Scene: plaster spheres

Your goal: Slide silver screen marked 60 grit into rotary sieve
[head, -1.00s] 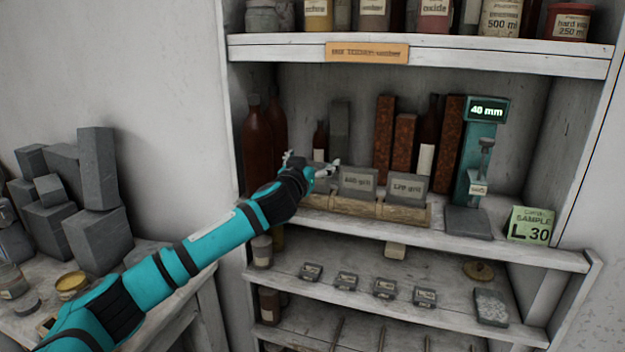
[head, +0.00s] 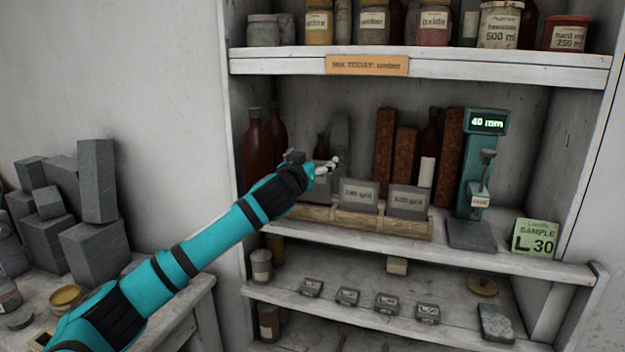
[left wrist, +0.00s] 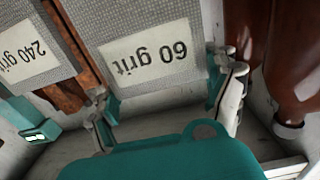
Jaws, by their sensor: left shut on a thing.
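The silver screen marked 60 grit (left wrist: 160,52) fills the middle of the left wrist view, its label upside down. My left gripper (left wrist: 168,84) has a finger at each side edge of this screen and is shut on it. In the head view the left gripper (head: 314,164) is at the left end of a wooden rack (head: 375,222), over the partly hidden grey screen (head: 314,188). I cannot tell whether the screen is clear of the rack. Two more screens stand to its right; the nearer is marked 240 grit (left wrist: 30,52). I cannot identify a rotary sieve. My right gripper is out of view.
A teal device reading 40 mm (head: 478,175) and a green L 30 card (head: 535,238) stand at the right of the shelf. Brown bottles (head: 258,145) and rusty blocks (head: 386,155) stand behind the rack. An upper shelf (head: 470,68) with jars overhangs. Small labelled pieces (head: 347,296) lie below.

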